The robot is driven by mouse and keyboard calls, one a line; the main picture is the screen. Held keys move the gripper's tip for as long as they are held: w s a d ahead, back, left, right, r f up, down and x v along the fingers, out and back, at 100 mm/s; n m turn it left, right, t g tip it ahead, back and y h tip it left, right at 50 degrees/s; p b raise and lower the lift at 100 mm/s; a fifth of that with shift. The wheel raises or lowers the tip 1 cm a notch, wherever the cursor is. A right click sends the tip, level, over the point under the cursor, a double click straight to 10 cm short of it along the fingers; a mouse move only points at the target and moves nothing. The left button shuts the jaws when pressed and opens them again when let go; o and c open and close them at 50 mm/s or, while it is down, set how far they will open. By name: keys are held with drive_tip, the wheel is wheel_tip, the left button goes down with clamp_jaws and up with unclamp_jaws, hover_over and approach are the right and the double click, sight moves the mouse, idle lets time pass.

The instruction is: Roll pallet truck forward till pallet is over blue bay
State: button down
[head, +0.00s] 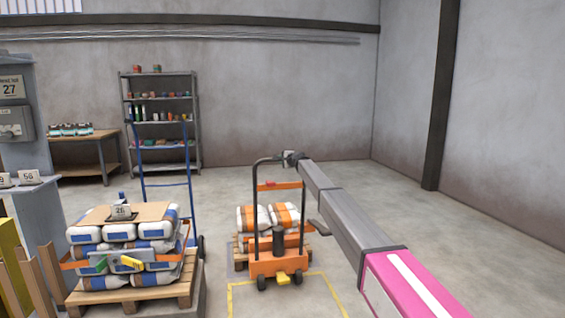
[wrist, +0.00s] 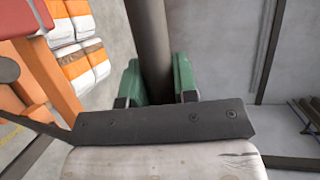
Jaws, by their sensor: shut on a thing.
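The orange pallet truck (head: 268,264) stands right of centre in the head view, its dark hoop handle upright on the near side. The wooden pallet (head: 240,251) is beyond it, carrying white and orange sacks (head: 268,217). My gripper (head: 291,157) is at the upper right of the handle. In the wrist view its green fingers (wrist: 158,84) are shut on a dark handle bar (wrist: 150,35), one on each side. The sacks (wrist: 82,45) show at upper left there. I cannot make out a blue bay; the truck and load hide the floor behind them.
A yellow floor outline (head: 334,294) lies around the truck's near end. A second loaded pallet (head: 130,293) and a blue hand truck (head: 189,170) stand left. A shelf rack (head: 161,119) and a bench (head: 105,160) stand at the back wall. Floor to the right is clear.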

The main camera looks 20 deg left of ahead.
drive_tip(key=c, duration=0.9)
unclamp_jaws()
drive_tip(key=v, duration=1)
drive_tip(key=shift+s+d+r, duration=0.15)
drive_tip(key=shift+s+d, duration=0.05)
drive_tip(key=shift+d, duration=0.1)
